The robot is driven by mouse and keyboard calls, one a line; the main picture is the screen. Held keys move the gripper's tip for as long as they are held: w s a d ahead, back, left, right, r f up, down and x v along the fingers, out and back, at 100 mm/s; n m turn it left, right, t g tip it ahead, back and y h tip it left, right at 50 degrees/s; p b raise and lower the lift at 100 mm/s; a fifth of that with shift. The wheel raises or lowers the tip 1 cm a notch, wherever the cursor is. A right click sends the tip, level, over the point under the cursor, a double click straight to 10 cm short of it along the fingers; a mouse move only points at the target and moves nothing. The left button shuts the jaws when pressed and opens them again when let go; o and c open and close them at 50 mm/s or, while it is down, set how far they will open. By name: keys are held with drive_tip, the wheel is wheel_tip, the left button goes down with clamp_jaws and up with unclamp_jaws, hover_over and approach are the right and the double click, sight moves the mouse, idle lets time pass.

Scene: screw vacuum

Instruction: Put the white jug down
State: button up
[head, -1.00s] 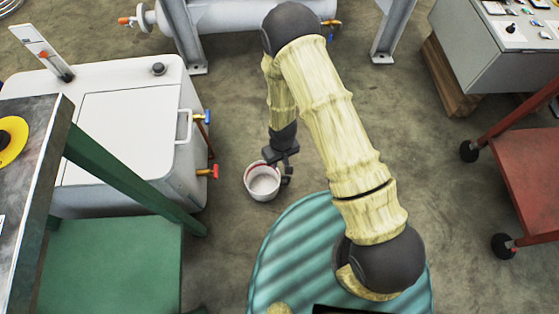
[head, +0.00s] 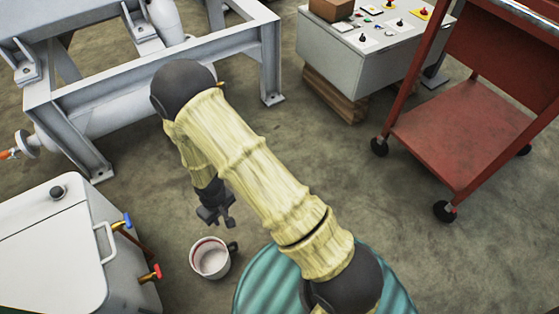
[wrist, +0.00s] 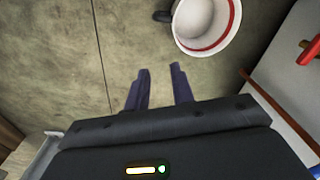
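The white jug (head: 211,259) stands upright on the concrete floor, right of the white cabinet. It has a red band inside its rim and a dark handle on its right side in the head view. My gripper (head: 222,222) is above and behind the jug, apart from it. In the wrist view the jug (wrist: 207,24) is at the top, beyond the fingertips. My gripper (wrist: 161,70) shows two dark fingers with a gap between them and nothing in it. The jug looks empty.
The white cabinet (head: 50,255) with blue and red valve handles (head: 152,272) stands left of the jug. A grey metal frame (head: 150,80) is behind. A red cart (head: 460,130) and a control console (head: 375,55) stand to the right. Bare floor (head: 320,150) lies between.

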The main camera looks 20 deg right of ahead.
drive_tip(key=d+r+m+t, duration=0.1)
drive_tip(key=d+r+m, duration=0.1)
drive_tip(key=d+r, duration=0.7)
drive_tip(key=d+r+m+t, duration=0.1)
drive_tip(key=d+r+m, duration=0.35)
drive_tip(key=r, duration=0.95)
drive_tip(key=s+d+r, duration=0.4)
drive_tip(key=d+r, duration=0.1)
drive_tip(key=d, duration=0.1)
drive_tip(key=shift+s+r, duration=0.3)
drive_tip(key=shift+s, duration=0.1)
wheel_tip(320, 180, up, 52)
drive_tip(key=p, duration=5.1)
drive_tip(key=shift+f, duration=0.25)
